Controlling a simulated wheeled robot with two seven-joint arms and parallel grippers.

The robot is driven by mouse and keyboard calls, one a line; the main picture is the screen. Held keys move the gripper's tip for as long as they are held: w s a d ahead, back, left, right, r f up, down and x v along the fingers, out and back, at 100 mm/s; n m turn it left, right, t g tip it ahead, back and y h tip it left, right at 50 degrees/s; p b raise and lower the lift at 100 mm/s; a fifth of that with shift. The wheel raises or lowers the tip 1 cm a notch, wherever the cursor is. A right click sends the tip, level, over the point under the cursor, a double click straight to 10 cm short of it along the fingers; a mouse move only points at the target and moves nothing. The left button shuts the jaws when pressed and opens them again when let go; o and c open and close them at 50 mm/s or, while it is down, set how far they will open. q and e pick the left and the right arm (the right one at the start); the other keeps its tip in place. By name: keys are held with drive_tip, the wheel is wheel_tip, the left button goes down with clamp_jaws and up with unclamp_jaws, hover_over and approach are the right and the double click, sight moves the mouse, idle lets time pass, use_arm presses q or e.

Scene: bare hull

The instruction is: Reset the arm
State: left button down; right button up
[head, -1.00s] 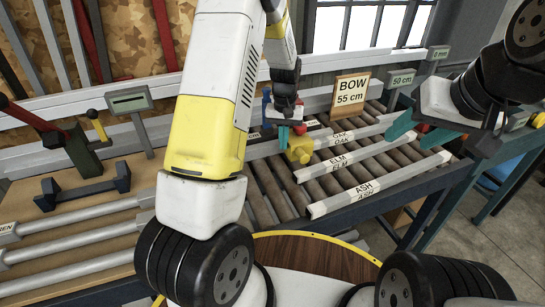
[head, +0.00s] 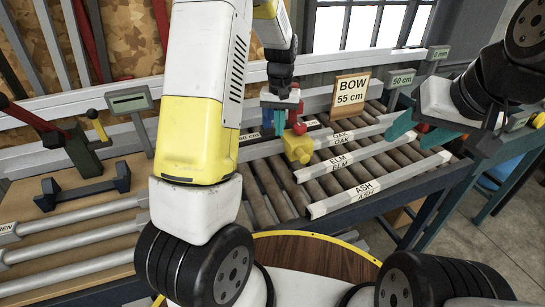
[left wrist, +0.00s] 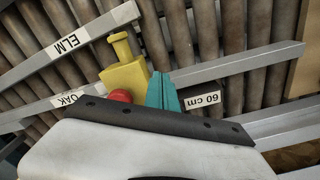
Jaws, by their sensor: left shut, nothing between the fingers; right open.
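My left arm comes down across the head view, and my left gripper (head: 280,122) has its teal fingers together with nothing between them. It is just left of a yellow block with a red knob (head: 297,148), above the roller rack. In the left wrist view the shut fingers (left wrist: 162,92) are beside the yellow block (left wrist: 125,78); I cannot tell whether they touch. My right gripper (head: 420,132) is at the right, over the rack's right part, with its teal fingers apart.
The roller rack holds pale bars labelled OAK (head: 345,138), ELM (head: 345,160) and ASH (head: 365,187). A BOW 55 cm sign (head: 351,92) stands behind it. A round wooden top (head: 305,255) is in front.

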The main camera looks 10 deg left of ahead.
use_arm(q)
drive_tip(key=shift+s+a+r, duration=0.1)
drive_tip(key=shift+r, duration=0.4)
drive_tip(key=s+r+t+h, duration=0.1)
drive_tip(key=s+r+t, duration=0.2)
drive_tip(key=s+r, duration=0.6)
drive_tip(key=s+r+m+t+h, duration=0.1)
drive_tip(key=s+r+t, duration=0.2)
drive_tip(key=s+r, duration=0.6)
drive_tip(key=s, duration=0.7)
drive_tip(key=shift+s+d+r, duration=0.2)
drive_tip(key=shift+s+r, duration=0.05)
